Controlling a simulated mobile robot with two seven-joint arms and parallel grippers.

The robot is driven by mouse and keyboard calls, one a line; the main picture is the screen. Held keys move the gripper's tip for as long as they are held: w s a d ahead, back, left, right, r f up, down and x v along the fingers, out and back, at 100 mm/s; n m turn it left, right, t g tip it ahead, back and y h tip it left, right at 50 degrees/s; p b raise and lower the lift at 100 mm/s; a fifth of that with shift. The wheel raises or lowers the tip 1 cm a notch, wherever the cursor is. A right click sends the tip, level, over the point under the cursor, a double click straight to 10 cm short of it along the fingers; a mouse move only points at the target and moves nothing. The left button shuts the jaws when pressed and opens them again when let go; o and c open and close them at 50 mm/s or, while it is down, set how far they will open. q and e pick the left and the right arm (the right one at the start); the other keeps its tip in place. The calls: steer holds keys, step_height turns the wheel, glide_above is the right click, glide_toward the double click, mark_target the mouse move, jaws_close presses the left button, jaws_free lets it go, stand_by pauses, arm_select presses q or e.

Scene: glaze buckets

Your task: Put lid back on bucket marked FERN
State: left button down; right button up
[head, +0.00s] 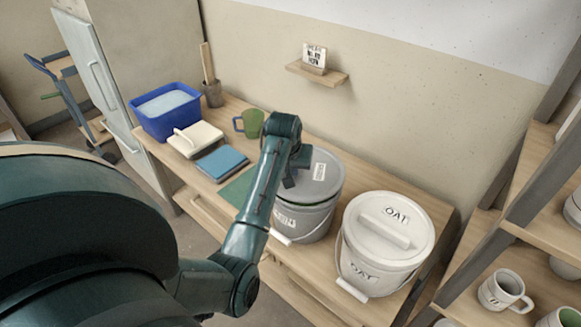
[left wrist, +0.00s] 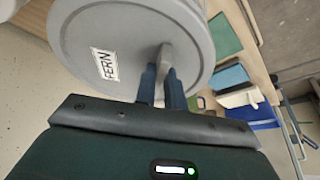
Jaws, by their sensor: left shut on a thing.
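The grey lid (head: 326,168) has a white label; in the left wrist view the lid (left wrist: 95,28) reads FERN. My left gripper (head: 291,178) is shut on the lid's handle, and in the left wrist view its fingers (left wrist: 161,80) pinch the handle. The grey bucket (head: 312,222) stands on the wooden bench directly under the lid. A thin strip of green shows between lid and bucket rim at the front, so I cannot tell whether they touch. My forearm partly covers the bucket's label. My right gripper is not in view.
A white bucket marked OAT (head: 378,252), lid on, stands close to the right. Shelves with mugs (head: 503,290) stand at right.

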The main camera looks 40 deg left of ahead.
arm_select(q)
steer(key=shift+f, duration=0.8)
stand_by(1.4)
steer(key=c, duration=1.4)
jaws_free()
steer(key=shift+o, duration=0.6)
steer(key=o, duration=0.4)
steer(key=shift+c, duration=0.2)
steer(key=shift+r, duration=3.5)
steer(key=shift+c, duration=0.4)
